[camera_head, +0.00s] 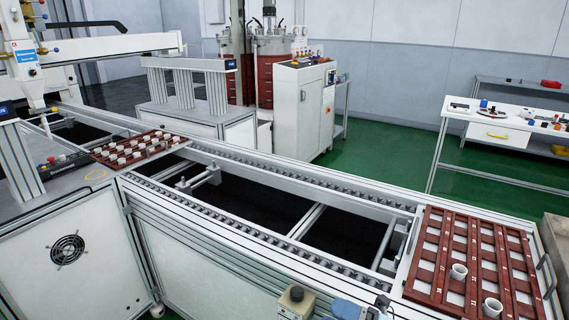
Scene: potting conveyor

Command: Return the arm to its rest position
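Neither of my grippers shows in the head view, and no arm of mine can be made out for sure. A red-brown slotted tray (433,247) lies at the right end of the conveyor (250,160). A second red-brown tray (180,143) at the conveyor's left holds several white cups (137,146).
A white gantry machine (110,45) stands at the left. A white cabinet (303,110) and red tanks stand behind the conveyor. A white table (500,125) with small items is at the back right. A beige box (297,301) with a dark knob sits at the near edge.

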